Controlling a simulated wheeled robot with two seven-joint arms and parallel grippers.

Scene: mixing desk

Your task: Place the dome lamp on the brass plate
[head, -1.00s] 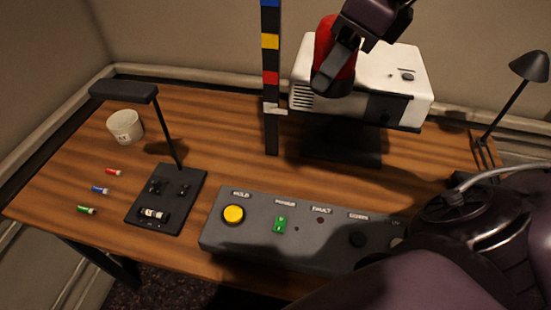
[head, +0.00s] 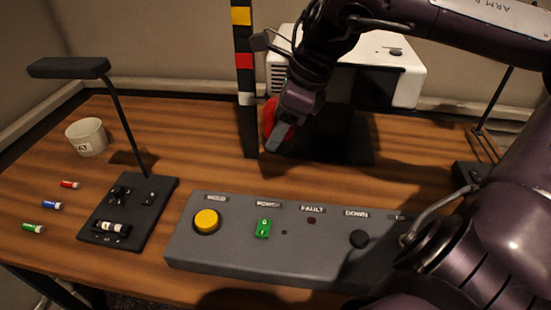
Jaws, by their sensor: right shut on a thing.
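My right gripper (head: 279,130) is shut on a red rounded thing (head: 269,116), which looks like the dome lamp. The gripper hides much of it. It is held beside the banded pole, in front of the white projector-like box (head: 408,75) and behind the grey control box (head: 285,246). I cannot tell whether its underside touches anything. I cannot make out a brass plate in the head view; my right arm covers part of the desk at the right. My left gripper is not in view.
The pole (head: 243,62) with coloured bands stands close left of the gripper. A black desk lamp (head: 70,68), a white cup (head: 86,137) and small red, blue and green cylinders (head: 52,205) are at the left. The control box has a yellow button (head: 207,221) and a green switch (head: 264,228).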

